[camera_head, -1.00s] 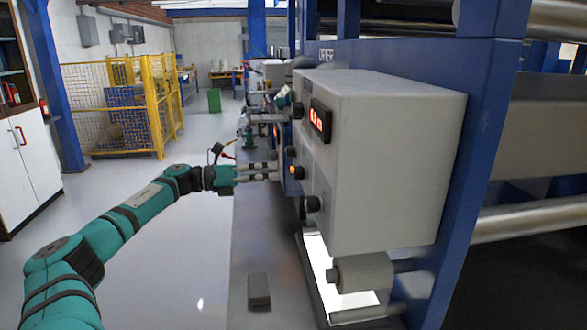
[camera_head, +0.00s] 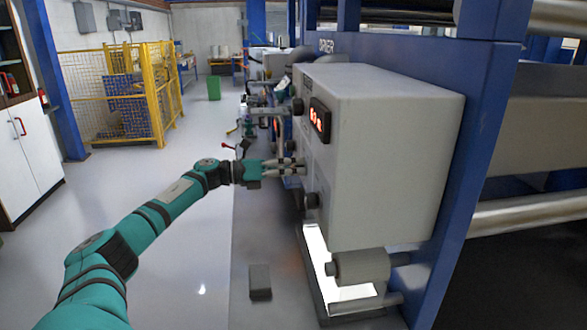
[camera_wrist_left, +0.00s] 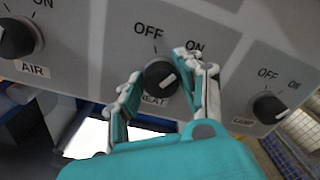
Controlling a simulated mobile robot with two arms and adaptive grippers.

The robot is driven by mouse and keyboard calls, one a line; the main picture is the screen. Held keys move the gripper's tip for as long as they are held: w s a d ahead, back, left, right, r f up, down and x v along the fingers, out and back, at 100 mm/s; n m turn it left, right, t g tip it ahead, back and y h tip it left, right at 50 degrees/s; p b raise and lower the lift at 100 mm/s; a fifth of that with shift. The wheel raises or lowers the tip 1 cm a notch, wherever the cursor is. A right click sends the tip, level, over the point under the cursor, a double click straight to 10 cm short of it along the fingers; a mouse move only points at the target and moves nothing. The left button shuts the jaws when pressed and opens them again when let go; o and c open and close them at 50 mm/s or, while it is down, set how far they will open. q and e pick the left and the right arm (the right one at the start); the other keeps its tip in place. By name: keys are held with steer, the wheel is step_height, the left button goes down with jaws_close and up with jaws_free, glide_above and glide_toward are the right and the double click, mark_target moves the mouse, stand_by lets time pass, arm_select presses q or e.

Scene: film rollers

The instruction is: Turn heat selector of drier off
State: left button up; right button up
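The heat selector (camera_wrist_left: 160,78) is a black round knob with a white mark, between the OFF and ON labels in the left wrist view. Its mark appears to lie toward the ON side. My left gripper (camera_wrist_left: 162,82) has its fingers spread on either side of this knob; I cannot tell if they touch it. In the head view my left gripper (camera_head: 298,167) is at the front face of the grey drier control box (camera_head: 390,150) and hides the heat selector. My right gripper is not in view.
The AIR knob (camera_wrist_left: 15,38) is left of the heat selector and the LAMP knob (camera_wrist_left: 270,105) is right of it. A red lit display (camera_head: 320,120) is on the box. A roller (camera_head: 360,267) is below. The floor to the left is clear.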

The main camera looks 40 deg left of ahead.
arm_select(q)
steer(key=c, duration=0.6)
steer(key=shift+n, duration=1.3)
steer(key=n+p, duration=0.1)
steer(key=n, duration=0.1)
steer(key=shift+n, duration=0.3)
steer(key=n+p, duration=0.1)
steer(key=n, duration=0.2)
steer(key=shift+f+n+p, duration=0.1)
steer(key=shift+n+p, duration=0.7)
steer(key=shift+n, duration=1)
